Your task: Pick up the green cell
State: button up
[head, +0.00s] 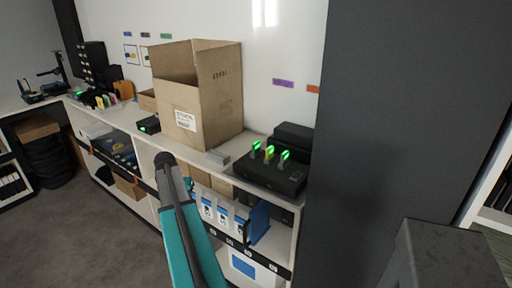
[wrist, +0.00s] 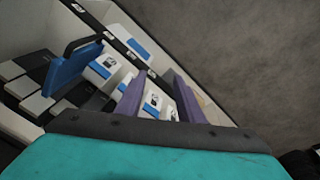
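A black charger-like box (head: 272,178) stands on the right end of the shelf top, with several small upright pieces with glowing green tops. Two of them, on the left (head: 256,147) and on the right (head: 285,157), look grey-bodied with green light, and the middle one (head: 269,153) looks yellowish. I cannot tell for sure which is the green cell. My gripper (head: 166,162) is in front of the shelf, left of the black box and apart from it. In the wrist view its two purple-grey fingers (wrist: 156,82) are spread, with no held object visible between them.
White-and-blue boxes (head: 224,216) and a blue panel (head: 259,222) fill the shelf below. A dark wall or column (head: 385,120) is at the right. Grey floor (head: 75,225) is clear at left.

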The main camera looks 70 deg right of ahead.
jog(key=s+d+r+m+h+p, duration=0.1)
jog(key=s+d+r+m, duration=0.1)
jog(key=s+d+r, duration=0.45)
jog(key=s+d+r+m+h+p, duration=0.1)
jog(key=s+d+r+m, duration=0.15)
jog(key=d+r, duration=0.75)
jog(key=m+p, duration=0.1)
jog(key=m, duration=0.2)
send_near(256, 143)
jog(key=v, duration=0.3)
jog(key=shift+w+a+n, duration=0.15)
jog(key=shift+a+n, duration=0.1)
jog(key=shift+h, duration=0.3)
jog(key=shift+p+x, duration=1.05)
jog(key=shift+x, duration=3.2)
jog(key=shift+p+x, duration=1.2)
jog(key=shift+x, duration=1.4)
grip_shut()
